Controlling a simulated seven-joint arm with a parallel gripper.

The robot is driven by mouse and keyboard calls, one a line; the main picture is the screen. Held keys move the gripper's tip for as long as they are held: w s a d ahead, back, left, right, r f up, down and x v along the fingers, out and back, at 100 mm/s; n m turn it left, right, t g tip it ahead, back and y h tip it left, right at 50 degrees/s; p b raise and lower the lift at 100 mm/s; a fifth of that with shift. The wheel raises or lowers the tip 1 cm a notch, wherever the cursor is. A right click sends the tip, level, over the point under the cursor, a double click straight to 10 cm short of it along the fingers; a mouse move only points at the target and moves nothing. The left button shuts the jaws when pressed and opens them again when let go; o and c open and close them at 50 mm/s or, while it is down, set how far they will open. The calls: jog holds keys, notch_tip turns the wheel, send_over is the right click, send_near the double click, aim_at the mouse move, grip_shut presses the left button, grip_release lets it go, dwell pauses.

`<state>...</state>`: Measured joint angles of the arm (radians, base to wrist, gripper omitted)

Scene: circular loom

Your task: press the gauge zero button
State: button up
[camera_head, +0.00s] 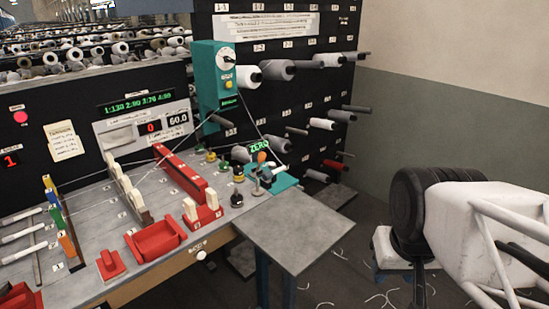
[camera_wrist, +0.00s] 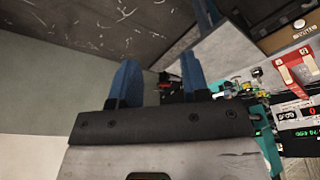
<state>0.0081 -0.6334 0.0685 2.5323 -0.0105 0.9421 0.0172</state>
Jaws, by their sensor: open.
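A green ZERO sign (camera_head: 259,147) stands at the right end of the bench, above an orange-topped knob (camera_head: 262,156) and a teal base (camera_head: 284,181). A teal gauge box (camera_head: 208,75) with a white round dial and a yellow button (camera_head: 228,85) stands behind it. I cannot tell for certain which part is the zero button. My gripper (camera_wrist: 158,78) shows in the wrist view with its two blue fingers apart and nothing between them. The bench lies to its right in that tilted view, and no finger touches it. The head view does not show my fingertips.
A bare grey side table (camera_head: 290,228) stands in front of the bench's right end. Red trays (camera_head: 155,238) and upright spools crowd the bench. Spools (camera_head: 277,70) stick out from the dark rack. Open floor lies between the side table and my arm at right.

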grip_shut()
dwell(1.5)
